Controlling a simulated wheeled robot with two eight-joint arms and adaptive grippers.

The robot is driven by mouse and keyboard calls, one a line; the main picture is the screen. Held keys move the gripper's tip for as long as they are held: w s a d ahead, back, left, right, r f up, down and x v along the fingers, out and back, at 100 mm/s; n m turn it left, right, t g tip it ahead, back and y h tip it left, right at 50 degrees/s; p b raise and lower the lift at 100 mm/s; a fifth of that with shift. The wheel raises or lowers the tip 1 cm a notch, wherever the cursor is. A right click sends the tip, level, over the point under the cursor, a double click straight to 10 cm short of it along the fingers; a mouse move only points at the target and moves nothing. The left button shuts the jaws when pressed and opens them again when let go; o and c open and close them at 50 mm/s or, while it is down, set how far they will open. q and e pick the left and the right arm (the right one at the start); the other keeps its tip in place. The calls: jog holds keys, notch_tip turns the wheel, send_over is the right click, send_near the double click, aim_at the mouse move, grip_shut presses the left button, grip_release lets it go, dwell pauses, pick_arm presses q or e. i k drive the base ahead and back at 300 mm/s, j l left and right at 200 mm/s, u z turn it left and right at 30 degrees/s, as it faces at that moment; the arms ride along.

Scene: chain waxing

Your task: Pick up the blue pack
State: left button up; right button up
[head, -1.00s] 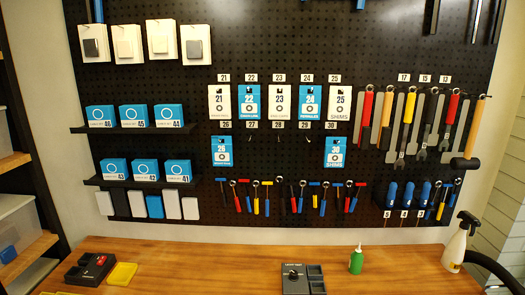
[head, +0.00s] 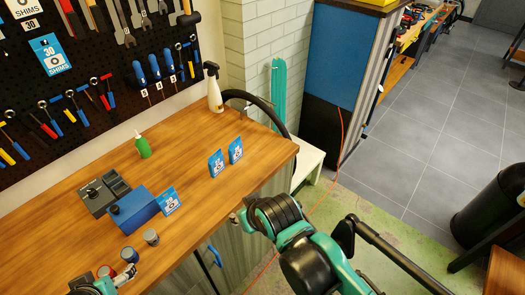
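Two small upright blue packs (head: 216,163) and (head: 236,150) stand side by side on the wooden bench. A third blue pack (head: 168,201) stands beside a blue box. A blue SHIMS pack marked 30 (head: 50,53) hangs on the pegboard. Which pack the task means cannot be told. Part of my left gripper (head: 122,276) shows at the bottom left edge, near small cans; its fingers are unclear. My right arm comes in at the bottom centre, its end (head: 240,218) near the bench's front edge, apart from the packs. Its fingers are not clear.
The blue box (head: 137,210) and a grey device (head: 102,192) sit on the bench (head: 185,135). Small cans (head: 151,237) stand near the front edge. A green bottle (head: 142,145) and spray bottle (head: 214,90) stand farther back. The bench right of the packs is clear.

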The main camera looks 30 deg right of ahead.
aim_at(235, 151)
jog(key=k+j+z, duration=0.1)
jog(key=z, duration=0.35)
jog(key=k+j+z, duration=0.15)
jog(key=z, duration=0.3)
jog(key=l+u, duration=0.25)
jog(key=l, duration=0.25)
jog(key=l+u, duration=0.25)
jog(key=l, duration=0.25)
